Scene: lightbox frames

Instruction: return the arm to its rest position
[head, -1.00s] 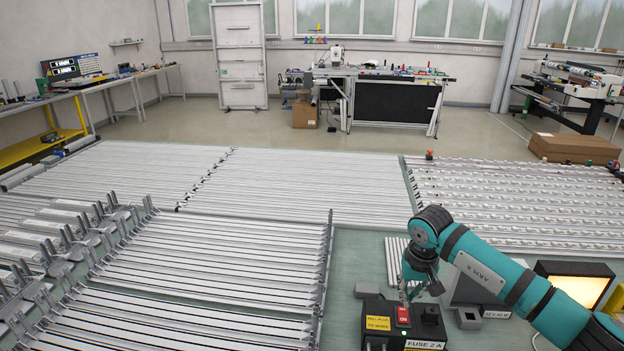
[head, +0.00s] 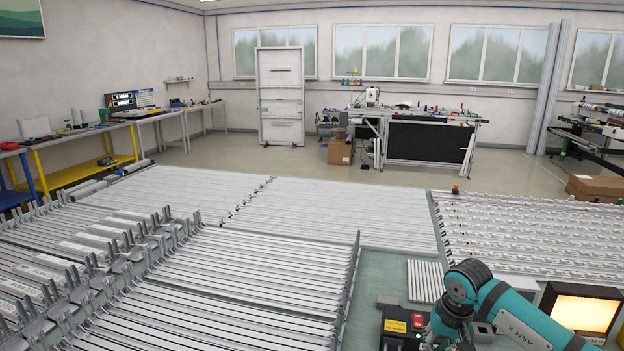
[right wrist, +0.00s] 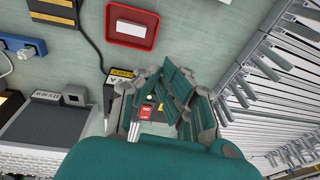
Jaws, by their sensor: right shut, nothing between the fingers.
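My right arm (head: 520,318) comes in from the lower right of the head view, with its elbow bent. My right gripper (head: 450,334) is low in the head view, just right of the black fuse box (head: 394,342), and its fingertips are cut off or hidden. In the right wrist view the gripper (right wrist: 152,112) is shut and empty. The box's red switch (right wrist: 145,114) shows beyond the fingers there. The red switch also shows uncovered in the head view (head: 418,321). My left gripper is in neither view.
A lit lightbox (head: 582,313) stands right of my arm. White frame strips (head: 330,205) cover much of the green table. In the right wrist view a red tray (right wrist: 131,41) lies on the table near a black cable (right wrist: 92,45). Racks (right wrist: 275,80) stand at the right.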

